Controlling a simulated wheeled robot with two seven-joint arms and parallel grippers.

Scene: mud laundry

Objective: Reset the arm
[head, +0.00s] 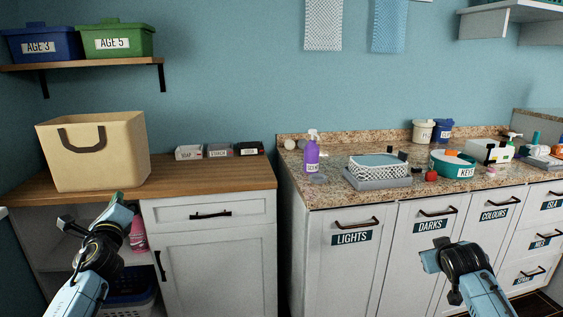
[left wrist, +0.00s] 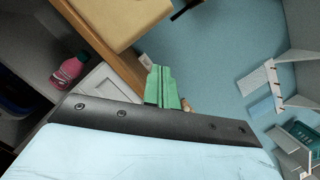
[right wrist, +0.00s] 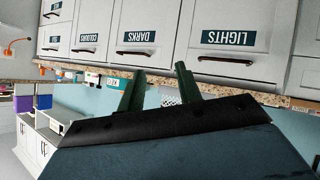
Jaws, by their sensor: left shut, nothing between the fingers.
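My left gripper (head: 116,199) is in the lower left of the head view, in front of the open shelf under the wooden counter. In the left wrist view its green fingers (left wrist: 161,88) are together with nothing between them.
A tan basket (head: 125,155) and small labelled boxes (head: 219,150) stand on the wooden counter (head: 235,173). The granite counter (head: 325,195) holds a purple spray bottle (head: 312,155), a patterned basket (head: 365,168) and a teal KEYS bowl (head: 440,165). A pink bottle (head: 139,235) stands on the open shelf.

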